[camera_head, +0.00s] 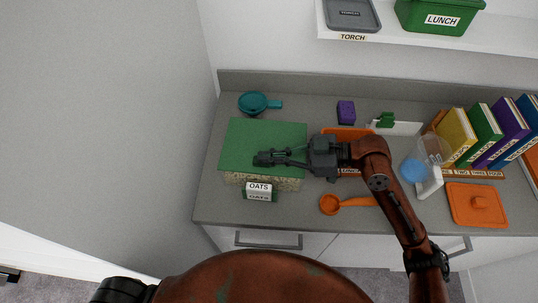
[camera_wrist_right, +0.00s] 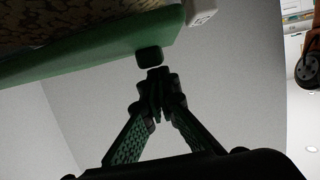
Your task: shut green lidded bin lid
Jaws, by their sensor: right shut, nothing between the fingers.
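The green lidded bin stands at the left of the counter, with speckled contents showing through its front wall (camera_head: 288,184) and an OATS label (camera_head: 258,191). Its flat green lid (camera_head: 262,133) lies across the top; I cannot tell if it is fully seated. My right gripper (camera_head: 262,158) is shut and empty, reaching from the right over the lid's front part. In the right wrist view, the shut fingertips (camera_wrist_right: 157,76) are close to a small dark green block at the edge of the green lid (camera_wrist_right: 100,50); contact is unclear. My left gripper is not in view.
A teal pan (camera_head: 253,103) and purple block (camera_head: 346,111) stand behind. An orange container (camera_head: 348,132) is partly hidden by my right arm. An orange spoon (camera_head: 332,204), clear cup (camera_head: 430,150), books (camera_head: 480,132) and orange lid (camera_head: 476,204) are to the right. A shelf (camera_head: 390,40) hangs above.

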